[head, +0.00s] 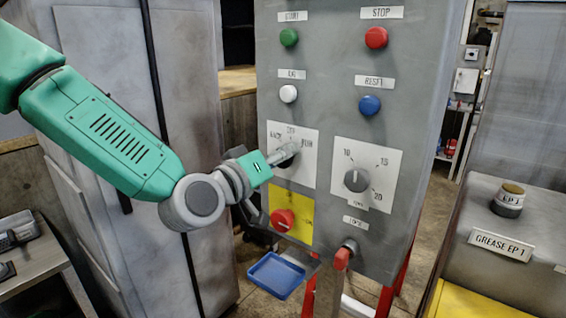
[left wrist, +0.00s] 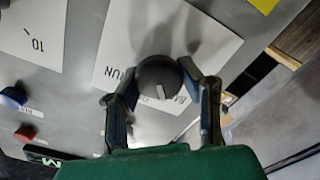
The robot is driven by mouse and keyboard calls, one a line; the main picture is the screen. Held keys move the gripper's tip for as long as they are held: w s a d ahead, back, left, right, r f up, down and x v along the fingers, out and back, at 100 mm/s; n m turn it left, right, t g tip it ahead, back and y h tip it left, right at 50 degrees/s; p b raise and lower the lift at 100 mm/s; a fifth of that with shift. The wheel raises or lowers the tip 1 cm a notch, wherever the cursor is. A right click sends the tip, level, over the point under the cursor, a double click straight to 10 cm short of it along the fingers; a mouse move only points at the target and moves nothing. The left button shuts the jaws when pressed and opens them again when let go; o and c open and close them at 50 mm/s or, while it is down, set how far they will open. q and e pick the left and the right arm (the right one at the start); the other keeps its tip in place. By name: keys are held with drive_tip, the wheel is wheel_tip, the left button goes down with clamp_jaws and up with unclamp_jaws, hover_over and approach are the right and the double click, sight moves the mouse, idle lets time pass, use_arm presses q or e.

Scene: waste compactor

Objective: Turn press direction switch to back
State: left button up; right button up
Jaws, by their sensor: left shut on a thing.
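The press direction switch is a dark round knob (left wrist: 158,80) on a white plate (head: 307,170) marked BACK, OFF and RUN. In the head view my left gripper (head: 287,155) is at this plate and largely hides the knob. In the left wrist view the two fingers of my left gripper (left wrist: 160,92) are on either side of the knob, shut on it. A white pointer mark shows on the knob, pointing toward the gripper base near the OFF and BACK side. The exact setting is hard to tell, as the fingers partly cover the lettering. My right gripper is not in view.
Around the switch on the grey panel (head: 335,70) are a green button (head: 289,37), white button (head: 288,93), red button (head: 376,38) and blue button (head: 369,105). A timer dial (head: 357,180) is right of it. A red knob (head: 283,220) on yellow lies just below.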

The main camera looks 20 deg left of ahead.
use_arm(q)
drive_tip(key=shift+f+n+b, duration=0.4)
drive_tip(key=shift+n, duration=0.7)
drive_tip(key=o, duration=1.2)
drive_tip(key=shift+c, duration=0.2)
drive_tip(key=shift+r, duration=0.1)
drive_tip(key=shift+a, duration=0.1)
drive_tip(key=shift+r, duration=0.1)
